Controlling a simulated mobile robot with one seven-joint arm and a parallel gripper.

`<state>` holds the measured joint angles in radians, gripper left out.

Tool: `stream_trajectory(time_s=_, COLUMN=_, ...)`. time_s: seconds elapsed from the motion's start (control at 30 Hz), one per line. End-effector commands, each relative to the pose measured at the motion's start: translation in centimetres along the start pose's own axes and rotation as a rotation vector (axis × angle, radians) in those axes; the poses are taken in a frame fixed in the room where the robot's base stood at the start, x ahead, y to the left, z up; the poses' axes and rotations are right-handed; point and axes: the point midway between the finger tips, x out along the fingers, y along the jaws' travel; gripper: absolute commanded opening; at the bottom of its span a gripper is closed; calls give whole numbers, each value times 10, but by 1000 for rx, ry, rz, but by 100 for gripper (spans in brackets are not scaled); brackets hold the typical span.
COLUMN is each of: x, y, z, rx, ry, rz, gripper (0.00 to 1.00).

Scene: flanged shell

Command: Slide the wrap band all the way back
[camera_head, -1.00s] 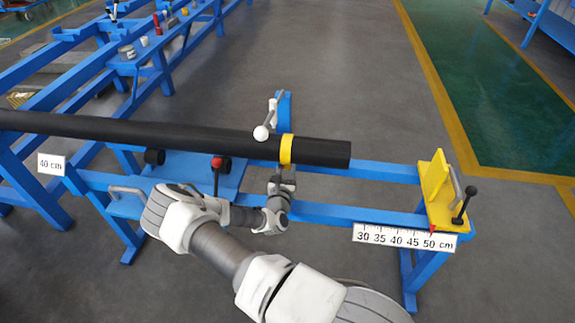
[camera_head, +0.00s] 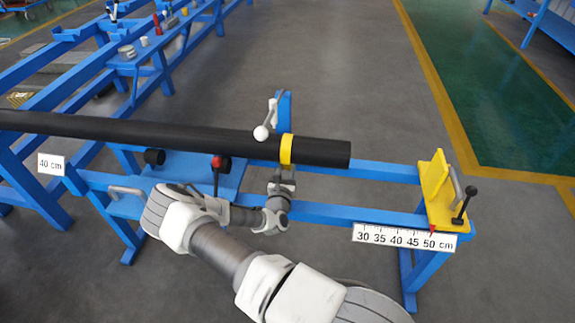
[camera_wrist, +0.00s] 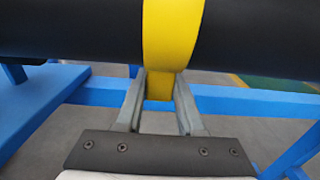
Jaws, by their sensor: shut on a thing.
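The yellow wrap band (camera_head: 286,149) sits around the black pipe (camera_head: 190,138), a little back from the pipe's right end. In the wrist view the band (camera_wrist: 172,35) wraps the pipe and a yellow tab hangs below it. My gripper (camera_head: 282,180) is below the pipe, and in the wrist view its two fingers (camera_wrist: 160,90) are shut on that tab from both sides. The band's far side is hidden behind the pipe.
A white-knobbed clamp lever (camera_head: 262,132) stands just left of the band, close to it. A red-knobbed lever (camera_head: 217,162) rises from the blue frame (camera_head: 330,214). A yellow stop plate (camera_head: 436,180) and a centimetre scale (camera_head: 405,239) are at the right.

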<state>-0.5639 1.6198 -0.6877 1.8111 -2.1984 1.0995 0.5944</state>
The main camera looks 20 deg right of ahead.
Motion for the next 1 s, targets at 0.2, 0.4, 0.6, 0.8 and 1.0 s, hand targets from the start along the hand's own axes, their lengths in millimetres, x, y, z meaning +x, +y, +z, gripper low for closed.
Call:
stream_trajectory(time_s=0.2, x=0, y=25, z=-1, rx=5, ry=0, rz=5, gripper=0)
stream_trajectory(time_s=0.4, x=0, y=75, z=-3, rx=5, ry=0, rz=5, gripper=0)
stream_trajectory(time_s=0.6, x=-1, y=99, z=-2, rx=0, ry=3, rz=2, gripper=0)
stream_trajectory(time_s=0.8, x=-1, y=101, z=-2, rx=-1, ry=4, rz=4, gripper=0)
stream_trajectory(time_s=1.0, x=-1, y=101, z=-2, rx=0, ry=4, rz=4, gripper=53)
